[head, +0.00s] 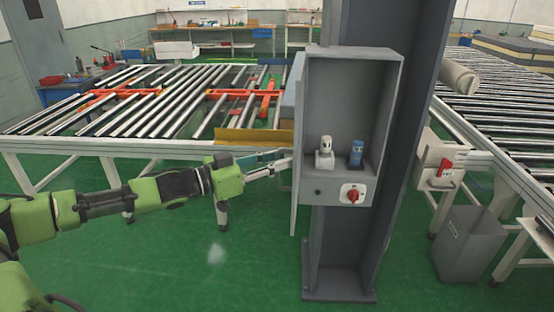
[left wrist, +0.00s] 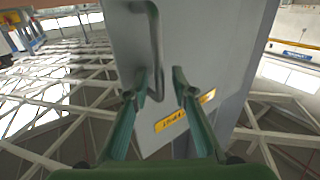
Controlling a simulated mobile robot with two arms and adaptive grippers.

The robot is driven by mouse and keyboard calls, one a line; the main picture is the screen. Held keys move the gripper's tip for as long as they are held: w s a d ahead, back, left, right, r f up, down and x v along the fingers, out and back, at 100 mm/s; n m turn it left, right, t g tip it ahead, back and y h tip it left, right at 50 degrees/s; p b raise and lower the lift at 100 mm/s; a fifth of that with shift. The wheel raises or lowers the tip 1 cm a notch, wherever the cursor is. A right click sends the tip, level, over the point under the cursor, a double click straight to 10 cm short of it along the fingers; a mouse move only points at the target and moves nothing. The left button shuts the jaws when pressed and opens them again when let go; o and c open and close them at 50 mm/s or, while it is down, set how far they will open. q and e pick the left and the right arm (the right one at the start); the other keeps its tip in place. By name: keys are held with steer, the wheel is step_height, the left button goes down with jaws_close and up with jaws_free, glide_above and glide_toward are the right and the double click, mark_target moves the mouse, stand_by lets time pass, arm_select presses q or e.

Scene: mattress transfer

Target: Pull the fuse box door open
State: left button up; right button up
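The grey fuse box (head: 385,90) is mounted on a dark grey column. Its door (head: 298,75) stands swung open at the left side, seen nearly edge-on, so the inside of the box shows. My left gripper (head: 283,164) is at the outer side of the door. In the left wrist view, the door's outer face (left wrist: 200,40) carries a long grey bar handle (left wrist: 155,45). The lower part of the handle lies between the spread fingertips of my left gripper (left wrist: 160,85), with gaps visible beside it. My right gripper is out of view.
A white item (head: 325,153) and a blue can (head: 356,152) stand inside the box, above a red rotary switch (head: 353,195). Roller conveyors (head: 130,100) stand left and right. A grey bin (head: 468,245) is at right. Green floor is clear in front.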

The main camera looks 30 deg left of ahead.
arm_select(q)
steer(key=shift+r, duration=0.1)
steer(key=v, duration=1.2)
stand_by(0.8)
stand_by(0.4)
